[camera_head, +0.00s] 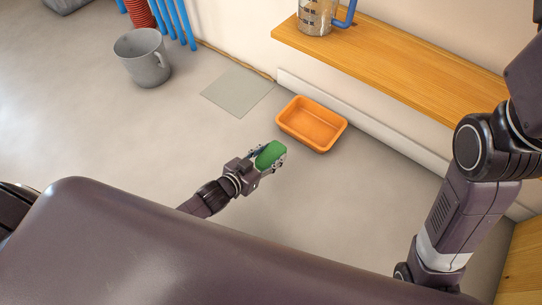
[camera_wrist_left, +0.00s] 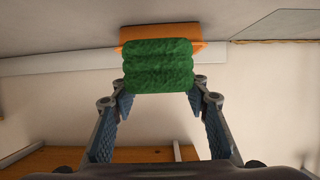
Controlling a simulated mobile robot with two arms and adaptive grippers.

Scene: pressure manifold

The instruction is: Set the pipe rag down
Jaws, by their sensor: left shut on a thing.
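The green pipe rag (camera_head: 269,154) is held in my left gripper (camera_head: 266,160) in the head view. In the left wrist view the rag (camera_wrist_left: 158,66) sits between the blue-padded fingers of the gripper (camera_wrist_left: 160,105). The rag looks folded or ribbed. My left gripper is shut on it, in front of and to the left of an orange tray (camera_head: 299,126) in the head view. The tray (camera_wrist_left: 133,33) shows partly behind the rag in the wrist view. My right gripper is not in view; only part of my right arm shows at the right.
A grey flat mat (camera_head: 237,91) lies left of the orange tray. Floor around the gripper is clear.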

